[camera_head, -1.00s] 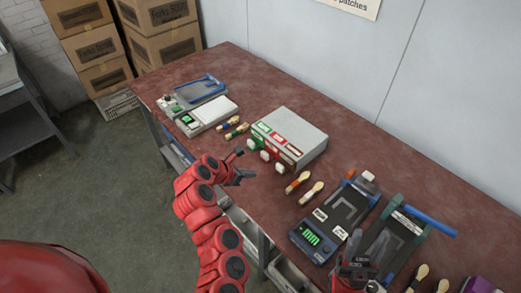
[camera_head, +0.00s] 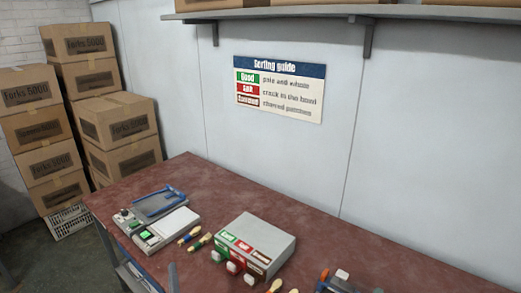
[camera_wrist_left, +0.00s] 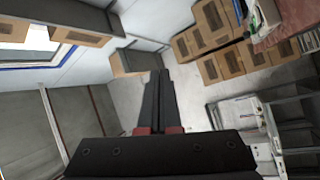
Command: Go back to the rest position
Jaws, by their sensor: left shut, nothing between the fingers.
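My left gripper (camera_head: 172,278) shows only as a dark, narrow tip at the bottom edge of the head view, in front of the table's near edge. In the left wrist view my left gripper (camera_wrist_left: 159,76) has its two dark fingers together with nothing between them. It points into open space, clear of the table. My right gripper is outside both views.
The reddish table (camera_head: 130,197) carries a grey box with three labels (camera_head: 262,234), a device with a blue handle (camera_head: 160,203), a white-topped device (camera_head: 168,228) and several spoons. Stacked cartons (camera_head: 118,122) stand at left. A shelf (camera_head: 300,13) and sorting guide (camera_head: 279,89) are on the wall.

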